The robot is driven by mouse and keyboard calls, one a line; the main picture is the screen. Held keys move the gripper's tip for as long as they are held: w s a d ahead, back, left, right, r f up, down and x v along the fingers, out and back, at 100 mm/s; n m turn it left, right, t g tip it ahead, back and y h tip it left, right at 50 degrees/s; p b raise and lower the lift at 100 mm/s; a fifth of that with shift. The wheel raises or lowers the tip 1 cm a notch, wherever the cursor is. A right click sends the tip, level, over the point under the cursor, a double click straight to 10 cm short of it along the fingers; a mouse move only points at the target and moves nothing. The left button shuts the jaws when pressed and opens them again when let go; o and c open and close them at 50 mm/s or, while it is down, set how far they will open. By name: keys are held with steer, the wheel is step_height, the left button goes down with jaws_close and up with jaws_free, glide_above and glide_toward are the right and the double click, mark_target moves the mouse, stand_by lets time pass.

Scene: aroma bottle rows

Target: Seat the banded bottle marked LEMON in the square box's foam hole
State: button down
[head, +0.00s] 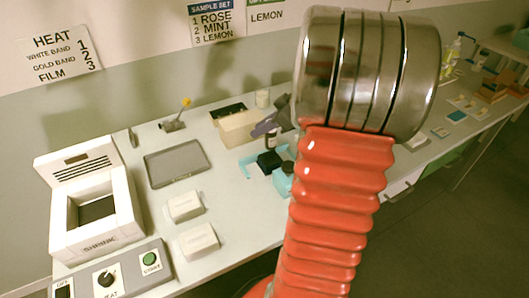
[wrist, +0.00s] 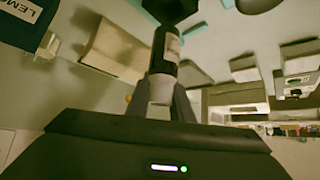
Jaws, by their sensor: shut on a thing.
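My gripper (wrist: 161,98) is shut on a dark bottle (wrist: 165,52) with a pale cap and a white label. In the wrist view the cap end is between the fingers. I cannot read the label or make out a band. In the head view my gripper (head: 264,127) holds the bottle (head: 271,142) upright just above or at a small black box (head: 269,161). A black block (wrist: 170,9) shows at the bottle's far end in the wrist view. Contact is unclear, and no foam hole is visible. A dark blue-green box (wrist: 22,28) in the wrist view reads "LEMO", cut off.
Teal pieces (head: 283,182) lie around the black box. A beige box (head: 240,127) stands behind it. A grey tray (head: 177,163), two white boxes (head: 185,206) and a shrink machine (head: 92,207) are to the left. My red arm covers the table to the right.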

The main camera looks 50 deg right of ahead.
steer(key=shift+f, duration=1.95)
steer(key=shift+f, duration=1.85)
steer(key=c, duration=1.6)
jaws_free()
steer(key=shift+o, duration=0.2)
steer(key=v, duration=1.2)
steer(key=shift+a, duration=0.1)
